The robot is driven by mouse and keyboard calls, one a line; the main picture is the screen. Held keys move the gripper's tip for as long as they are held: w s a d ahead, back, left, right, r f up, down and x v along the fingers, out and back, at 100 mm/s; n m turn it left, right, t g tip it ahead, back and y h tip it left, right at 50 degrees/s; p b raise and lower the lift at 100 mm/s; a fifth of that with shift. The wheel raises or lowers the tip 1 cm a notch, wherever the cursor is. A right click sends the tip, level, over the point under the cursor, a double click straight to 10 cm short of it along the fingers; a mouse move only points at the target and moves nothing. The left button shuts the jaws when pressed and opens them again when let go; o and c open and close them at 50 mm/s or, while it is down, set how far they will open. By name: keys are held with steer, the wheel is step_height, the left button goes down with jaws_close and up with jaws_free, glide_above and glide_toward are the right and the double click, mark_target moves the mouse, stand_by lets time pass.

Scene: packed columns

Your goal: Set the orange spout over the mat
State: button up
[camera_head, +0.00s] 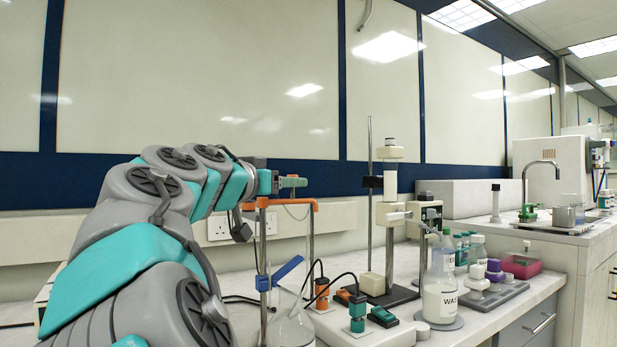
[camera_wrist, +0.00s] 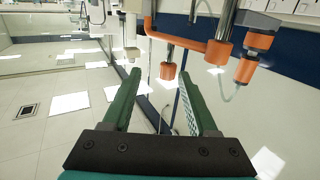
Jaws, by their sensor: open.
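The orange spout (camera_head: 288,201) is a bar across upright metal posts, with a clear thin tube looping below it in the head view. In the wrist view the orange spout (camera_wrist: 190,41) lies beyond and above my fingers. My gripper (camera_head: 293,182) is just above the spout in the head view, its green fingers apart. In the wrist view my gripper (camera_wrist: 161,73) has nothing clamped; a small orange end piece (camera_wrist: 168,71) appears between the fingertips, its depth unclear. A grey round mat (camera_head: 452,324) lies under the white waste bottle (camera_head: 440,285); whether it is the task's mat is unclear.
A clear flask (camera_head: 290,328) with a blue clamp (camera_head: 284,271) stands below the spout. A retort stand (camera_head: 369,200), cables and small bottles crowd the bench to the right. A wall (camera_head: 200,90) with sockets stands close behind.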

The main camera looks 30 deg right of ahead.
steer(key=w+r+p+x, duration=0.1)
steer(key=x, duration=0.7)
steer(key=shift+a+r+t, duration=0.2)
steer(key=shift+a+t, duration=0.1)
steer(key=shift+a, duration=0.05)
steer(key=shift+c, duration=0.3)
jaws_close()
stand_by(1.0)
